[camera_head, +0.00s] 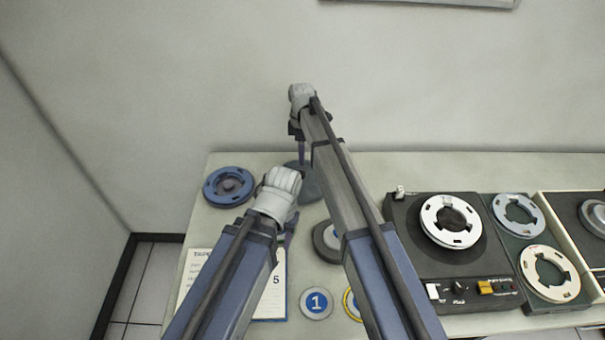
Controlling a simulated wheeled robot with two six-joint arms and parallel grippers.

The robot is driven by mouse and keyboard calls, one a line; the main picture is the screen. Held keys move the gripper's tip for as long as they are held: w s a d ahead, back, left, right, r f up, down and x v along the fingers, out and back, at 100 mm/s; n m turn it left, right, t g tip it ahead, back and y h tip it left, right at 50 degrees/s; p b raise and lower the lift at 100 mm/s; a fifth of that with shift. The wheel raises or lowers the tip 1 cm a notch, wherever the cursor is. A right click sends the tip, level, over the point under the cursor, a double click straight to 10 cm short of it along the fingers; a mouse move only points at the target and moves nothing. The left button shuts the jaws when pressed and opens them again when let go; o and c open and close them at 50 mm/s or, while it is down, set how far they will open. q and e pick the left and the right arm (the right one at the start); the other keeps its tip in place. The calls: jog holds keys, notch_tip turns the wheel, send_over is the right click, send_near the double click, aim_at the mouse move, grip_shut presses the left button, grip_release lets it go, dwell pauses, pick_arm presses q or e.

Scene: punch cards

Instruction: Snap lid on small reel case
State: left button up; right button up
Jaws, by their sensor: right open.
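An open round blue case (222,183) with a darker hub inside lies flat at the table's back left. A dark grey-green disc (311,186), perhaps a lid, lies right of it, partly hidden by my arms. My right gripper (301,160) points down over this disc's back part, open; I cannot tell whether it touches. My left gripper (290,226) is low over the table, in front of the disc and mostly hidden behind its own wrist. Its jaws do not show clearly.
A tape player (460,270) with a white reel (450,221) stands right. Beside it a tray holds a grey-blue reel (517,215) and a cream reel (549,274). A blue badge marked 1 (317,303) and a printed card (270,295) lie in front.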

aim_at(301, 173)
pick_arm(q)
jog(key=shift+f+b, duration=4.85)
jog(key=shift+f, duration=0.15)
pick_arm(e)
jog(key=shift+f, duration=5)
grip_shut()
jog(key=shift+r+p, duration=3.6)
pick_arm(q)
notch_tip(301, 173, up, 7)
pick_arm(e)
jog(key=shift+f, duration=0.1)
pick_arm(q)
jog(key=shift+a, duration=0.15)
pick_arm(e)
jog(key=shift+a, duration=0.15)
